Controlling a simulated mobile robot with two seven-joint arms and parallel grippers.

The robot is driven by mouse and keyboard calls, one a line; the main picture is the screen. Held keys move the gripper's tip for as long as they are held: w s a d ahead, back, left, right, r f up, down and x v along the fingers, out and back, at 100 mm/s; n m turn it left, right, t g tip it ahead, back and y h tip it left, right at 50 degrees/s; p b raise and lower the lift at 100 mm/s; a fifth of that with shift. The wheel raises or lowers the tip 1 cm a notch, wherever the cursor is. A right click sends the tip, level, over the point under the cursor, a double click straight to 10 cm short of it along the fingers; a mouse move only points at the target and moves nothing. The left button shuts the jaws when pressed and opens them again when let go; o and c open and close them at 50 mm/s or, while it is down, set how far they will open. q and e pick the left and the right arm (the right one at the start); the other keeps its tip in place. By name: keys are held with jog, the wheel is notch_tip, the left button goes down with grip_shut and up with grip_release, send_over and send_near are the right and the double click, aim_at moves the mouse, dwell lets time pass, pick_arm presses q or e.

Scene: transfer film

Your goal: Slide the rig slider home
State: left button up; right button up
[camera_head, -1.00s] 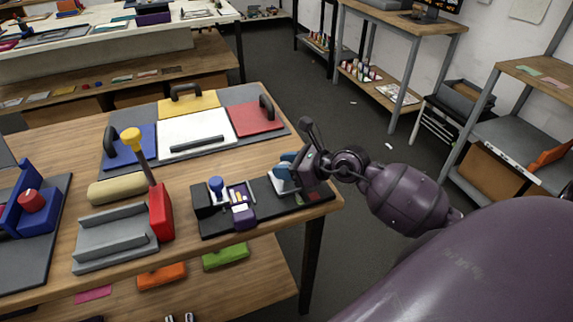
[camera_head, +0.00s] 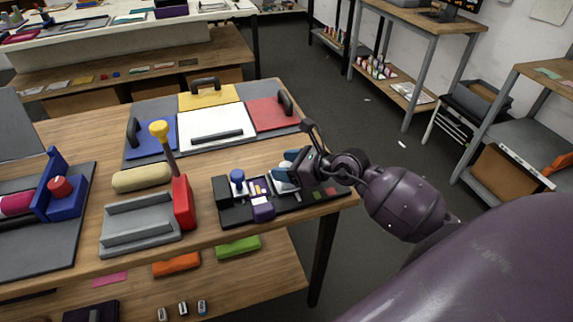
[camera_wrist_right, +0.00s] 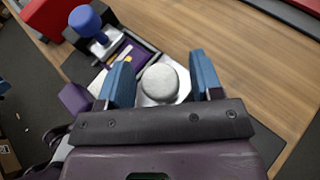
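The rig is a long black base (camera_head: 234,217) near the table's right front edge, with a blue knob (camera_head: 238,176) and a purple block (camera_head: 263,208). The slider is a pale metal plate (camera_head: 283,186) on the rig, topped by a round grey knob (camera_wrist_right: 158,83). My right gripper (camera_head: 289,163) is over the slider. In the right wrist view its two blue fingers (camera_wrist_right: 162,80) stand either side of the grey knob, with a visible gap on the right side, so it looks open around the knob. My left gripper is out of view.
A grey tray (camera_head: 140,225) and a red block with a yellow-topped lever (camera_head: 184,203) stand left of the rig. A board with coloured panels and handles (camera_head: 212,128) lies behind. Bare wood (camera_head: 240,155) separates it from the rig.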

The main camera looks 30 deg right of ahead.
jog(key=v, duration=1)
jog(key=shift+s+d+r, duration=0.15)
jog(key=shift+s+d, duration=0.1)
jog(key=shift+s, duration=0.05)
